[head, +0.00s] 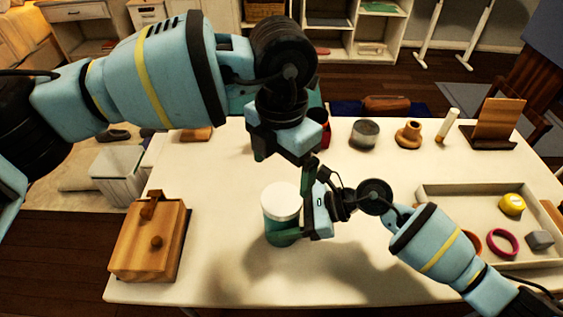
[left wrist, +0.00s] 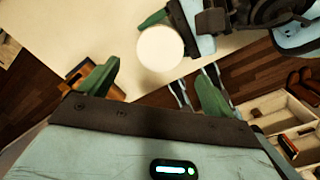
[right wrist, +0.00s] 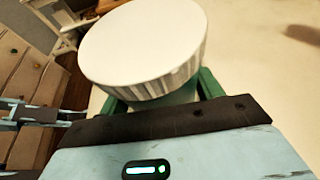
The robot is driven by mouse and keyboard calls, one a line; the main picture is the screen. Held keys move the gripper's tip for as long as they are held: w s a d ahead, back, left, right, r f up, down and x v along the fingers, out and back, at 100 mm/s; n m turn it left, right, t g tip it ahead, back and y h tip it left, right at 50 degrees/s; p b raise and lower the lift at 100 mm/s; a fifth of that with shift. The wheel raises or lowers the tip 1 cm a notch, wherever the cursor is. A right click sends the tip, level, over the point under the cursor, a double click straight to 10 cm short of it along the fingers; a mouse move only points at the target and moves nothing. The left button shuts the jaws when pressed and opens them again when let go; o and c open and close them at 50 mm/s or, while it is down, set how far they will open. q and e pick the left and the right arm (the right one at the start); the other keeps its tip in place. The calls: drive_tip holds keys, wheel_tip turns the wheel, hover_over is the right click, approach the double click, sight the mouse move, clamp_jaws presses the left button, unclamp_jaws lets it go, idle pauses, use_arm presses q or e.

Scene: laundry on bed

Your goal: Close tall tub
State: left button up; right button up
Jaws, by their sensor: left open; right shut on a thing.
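The tall tub (head: 283,237) is teal and stands upright near the front middle of the white table. A white lid (head: 281,200) sits on its top; the lid's ribbed side shows in the right wrist view (right wrist: 145,45). I cannot tell how tightly it is on. My right gripper (head: 293,228) is shut on the tub's body below the lid, coming from the right. My left gripper (head: 297,172) is open and empty, above and behind the tub. In the left wrist view the lid (left wrist: 160,48) lies beyond the open fingers, apart from them.
A wooden box (head: 145,240) with a knob stands at the table's left. A shallow tray (head: 455,190) with several small items is at the right. A grey tin (head: 364,133), a wooden ring stand (head: 408,135) and a wooden stand (head: 495,120) line the back edge.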

sight(281, 198)
use_arm(q)
drive_tip(key=shift+f, duration=4)
drive_tip(key=c, duration=1)
drive_tip(key=o, duration=1.2)
drive_tip(key=shift+c, duration=0.2)
drive_tip(key=shift+r, duration=0.1)
wheel_tip(281, 198, up, 12)
